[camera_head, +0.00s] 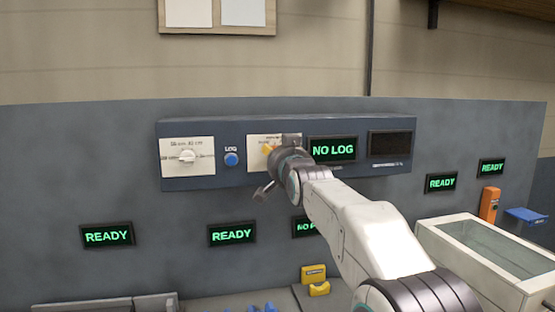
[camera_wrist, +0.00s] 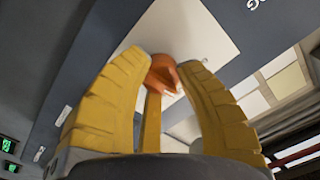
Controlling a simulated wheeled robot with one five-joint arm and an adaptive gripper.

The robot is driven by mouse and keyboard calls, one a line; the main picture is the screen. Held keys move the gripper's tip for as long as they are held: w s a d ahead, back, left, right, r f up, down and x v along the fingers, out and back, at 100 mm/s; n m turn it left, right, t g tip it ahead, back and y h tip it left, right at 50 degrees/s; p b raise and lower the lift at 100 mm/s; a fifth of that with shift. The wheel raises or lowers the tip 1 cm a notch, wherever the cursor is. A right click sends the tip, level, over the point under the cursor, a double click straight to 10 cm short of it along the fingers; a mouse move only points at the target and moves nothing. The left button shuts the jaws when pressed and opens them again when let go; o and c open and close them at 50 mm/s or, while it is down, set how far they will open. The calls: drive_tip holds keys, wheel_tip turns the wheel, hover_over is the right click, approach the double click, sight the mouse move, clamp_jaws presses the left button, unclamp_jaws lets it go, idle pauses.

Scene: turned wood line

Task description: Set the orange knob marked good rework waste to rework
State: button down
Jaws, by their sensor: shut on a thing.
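The orange knob (camera_wrist: 163,74) shows in the wrist view between the two yellow fingers of my gripper (camera_wrist: 161,62). The fingers are shut on the knob from both sides. A pale mark shows on the knob's near edge, but I cannot tell which word it points to. In the head view my gripper (camera_head: 271,149) is up against the cream plate (camera_head: 254,140) on the blue-grey control box, and it hides the knob and most of the lettering. The plate also shows in the wrist view (camera_wrist: 180,28) behind the fingers.
Left on the box are a white knob (camera_head: 187,156) on its own plate and a blue LOG button (camera_head: 231,159). Right of my gripper is a NO LOG display (camera_head: 333,149) and a dark screen (camera_head: 390,143). A glass-topped case (camera_head: 485,250) stands at right.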

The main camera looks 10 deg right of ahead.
drive_tip(key=shift+r+m, duration=0.1)
drive_tip(key=shift+m, duration=0.6)
drive_tip(key=c, duration=0.8)
unclamp_jaws()
drive_tip(key=shift+s, duration=6)
